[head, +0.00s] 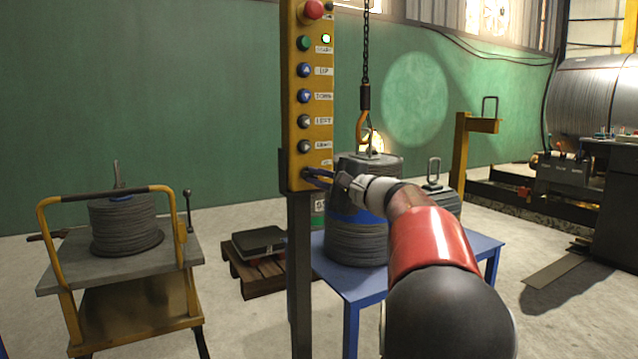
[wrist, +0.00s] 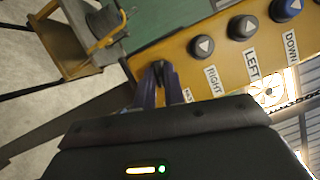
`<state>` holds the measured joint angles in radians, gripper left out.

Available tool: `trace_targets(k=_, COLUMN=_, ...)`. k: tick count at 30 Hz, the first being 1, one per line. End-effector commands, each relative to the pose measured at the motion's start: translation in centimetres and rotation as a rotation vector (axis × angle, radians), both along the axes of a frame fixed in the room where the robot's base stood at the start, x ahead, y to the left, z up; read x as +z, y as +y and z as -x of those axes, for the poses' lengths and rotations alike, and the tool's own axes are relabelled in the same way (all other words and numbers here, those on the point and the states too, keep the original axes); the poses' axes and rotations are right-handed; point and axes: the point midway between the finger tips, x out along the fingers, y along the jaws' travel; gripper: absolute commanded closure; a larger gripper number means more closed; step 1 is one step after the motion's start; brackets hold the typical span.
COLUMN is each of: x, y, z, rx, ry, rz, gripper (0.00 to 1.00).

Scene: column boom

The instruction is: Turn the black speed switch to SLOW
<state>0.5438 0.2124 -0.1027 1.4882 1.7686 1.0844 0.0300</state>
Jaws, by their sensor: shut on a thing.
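The yellow control panel (head: 303,95) stands upright on a dark post, with a column of buttons and white labels. The black speed switch (head: 305,173) is at its lower end, below the RIGHT button. In the wrist view the switch (wrist: 157,66) shows between the fingertips. My gripper (head: 318,178) reaches in from the right, and its two purple fingers (wrist: 158,80) are closed on the switch. The label beside the switch is mostly hidden by a finger, so I cannot read which way the switch points.
A blue table (head: 345,280) with a large wire coil (head: 358,240) stands behind the panel. A chain hook (head: 364,125) hangs above the coil. A cart (head: 60,280) with another coil is at left. A pallet (head: 262,272) lies between them. Floor is open in front of the cart.

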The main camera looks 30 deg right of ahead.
Motion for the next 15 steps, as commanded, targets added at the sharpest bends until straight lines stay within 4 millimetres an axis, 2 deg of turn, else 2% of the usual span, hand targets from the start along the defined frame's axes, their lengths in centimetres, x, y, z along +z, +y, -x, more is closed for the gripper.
trace_targets(k=15, x=-0.19, y=-0.04, z=0.00, rx=-0.001, ry=0.005, rz=-0.034, gripper=1.00)
